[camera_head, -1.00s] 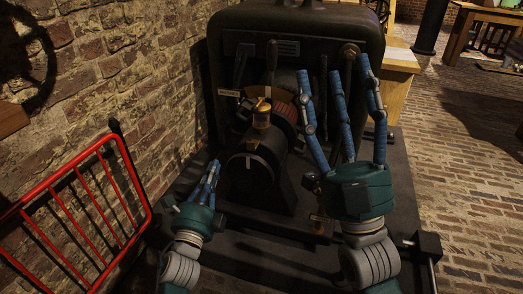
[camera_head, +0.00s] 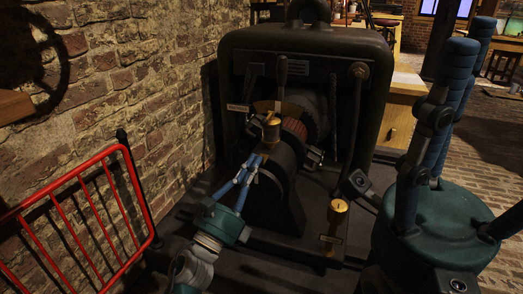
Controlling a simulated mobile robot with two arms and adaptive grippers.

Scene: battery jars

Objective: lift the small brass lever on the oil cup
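The oil cup (camera_head: 271,131) is a small brass-coloured cup standing upright on the dark machine, near the middle of the view. Its small lever is too small and dark to make out clearly at the top. My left gripper (camera_head: 251,166) has its blue fingers just below and left of the cup, pointing up toward it. The fingertips look close together, and I cannot tell whether they touch the cup or the machine. My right gripper (camera_head: 450,95) is large in the right foreground, its blue fingers spread and empty, well apart from the cup.
The dark machine housing (camera_head: 305,50) stands behind the cup, with an upright lever (camera_head: 282,72) near it. A brass-topped fitting (camera_head: 339,206) stands at the machine's front right. A red railing (camera_head: 75,215) and brick wall (camera_head: 110,75) are on the left.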

